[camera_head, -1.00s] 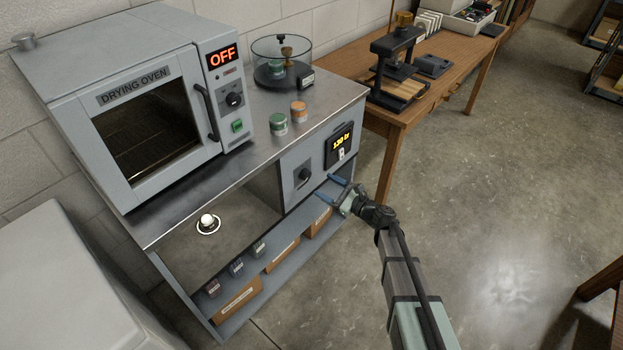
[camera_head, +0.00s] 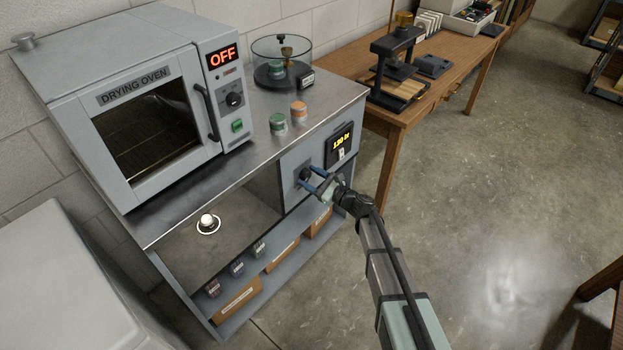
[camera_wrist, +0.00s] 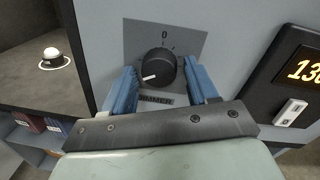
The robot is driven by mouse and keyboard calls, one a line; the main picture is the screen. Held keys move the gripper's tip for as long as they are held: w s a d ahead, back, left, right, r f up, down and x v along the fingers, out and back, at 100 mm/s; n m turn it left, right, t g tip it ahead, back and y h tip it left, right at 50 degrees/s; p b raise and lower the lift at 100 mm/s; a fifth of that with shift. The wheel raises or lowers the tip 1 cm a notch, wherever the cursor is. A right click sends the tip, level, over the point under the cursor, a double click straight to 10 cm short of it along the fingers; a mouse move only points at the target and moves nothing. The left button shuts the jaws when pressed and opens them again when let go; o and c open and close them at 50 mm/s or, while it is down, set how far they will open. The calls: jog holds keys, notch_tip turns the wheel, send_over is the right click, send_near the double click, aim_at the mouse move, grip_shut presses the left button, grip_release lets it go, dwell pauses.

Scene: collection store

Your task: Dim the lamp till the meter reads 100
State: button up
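The dimmer knob (camera_wrist: 160,68) is black with a white pointer that points to the lower left, on a grey plate marked 0 and DIMMER. My gripper (camera_wrist: 162,85) is open, with one blue finger on each side of the knob; I cannot tell whether either touches it. In the head view my gripper (camera_head: 312,179) is at the knob (camera_head: 305,174). The meter (camera_head: 341,142) is a black box with yellow digits that read about 130 lx; its display (camera_wrist: 305,70) is cut off in the wrist view. The lamp (camera_head: 207,221) glows white in the open bay.
A drying oven (camera_head: 150,110) showing OFF stands on the bench top. A green jar (camera_head: 278,124), an orange jar (camera_head: 298,111) and a glass desiccator (camera_head: 282,62) stand beside it. Small boxes (camera_head: 237,267) line the low shelf. A wooden table (camera_head: 400,117) stands to the right.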

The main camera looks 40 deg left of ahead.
jog(key=c, duration=0.9)
jog(key=shift+o, duration=0.2)
jog(key=shift+n, duration=0.4)
jog(key=n, duration=0.4)
jog(key=shift+n, duration=0.3)
jog(key=n, duration=0.5)
jog(key=shift+r+h, duration=0.15)
jog(key=shift+h, duration=0.15)
jog(key=o, duration=1.1)
jog(key=shift+c, duration=0.2)
